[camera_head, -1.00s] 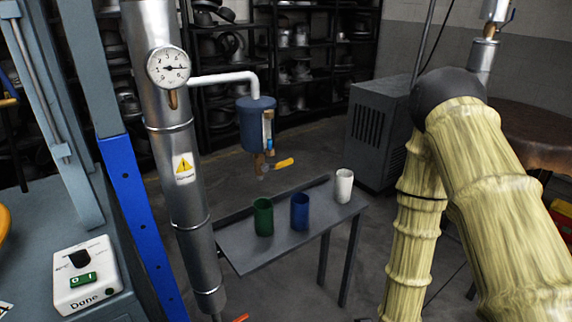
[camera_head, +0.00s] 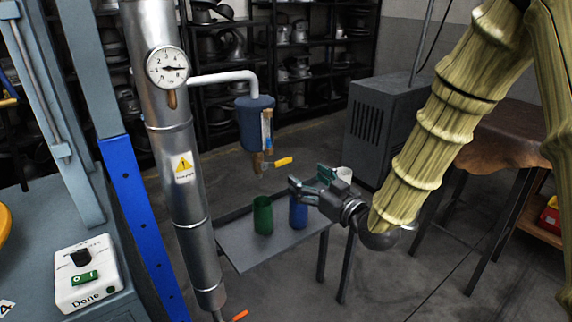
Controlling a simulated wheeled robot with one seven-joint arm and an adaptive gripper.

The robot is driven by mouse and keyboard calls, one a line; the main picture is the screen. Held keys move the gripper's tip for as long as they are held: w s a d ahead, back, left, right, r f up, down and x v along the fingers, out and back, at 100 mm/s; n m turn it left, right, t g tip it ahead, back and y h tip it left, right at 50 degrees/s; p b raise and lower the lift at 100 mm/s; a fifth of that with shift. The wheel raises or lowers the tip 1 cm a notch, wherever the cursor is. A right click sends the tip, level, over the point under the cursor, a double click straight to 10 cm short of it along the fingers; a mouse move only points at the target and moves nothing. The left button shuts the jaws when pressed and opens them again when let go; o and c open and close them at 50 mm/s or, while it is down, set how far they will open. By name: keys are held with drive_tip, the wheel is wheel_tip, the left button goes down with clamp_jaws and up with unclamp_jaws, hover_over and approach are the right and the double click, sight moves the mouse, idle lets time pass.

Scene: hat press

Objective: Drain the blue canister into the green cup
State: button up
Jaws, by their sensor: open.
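The blue canister (camera_head: 253,125) hangs from a white pipe off the metal column, with a valve and a yellow handle (camera_head: 284,161) at its bottom. The green cup (camera_head: 263,215) stands upright at the left of the small grey table (camera_head: 270,249), a little below and roughly under the canister's outlet. A blue cup (camera_head: 299,212) stands to its right, its top partly hidden by my gripper. My gripper (camera_head: 301,182) is open and empty, in front of the blue and white cups in the picture and below right of the yellow handle.
The metal column (camera_head: 188,170) with a pressure gauge (camera_head: 167,67) stands left of the table. A control box (camera_head: 88,275) sits at lower left. A grey cabinet (camera_head: 385,130) and a brown-topped table (camera_head: 510,140) stand at right.

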sight(284, 162)
drive_tip(key=x, duration=1)
drive_tip(key=shift+f, duration=0.1)
drive_tip(key=shift+d, duration=0.1)
drive_tip(key=c, duration=1.3)
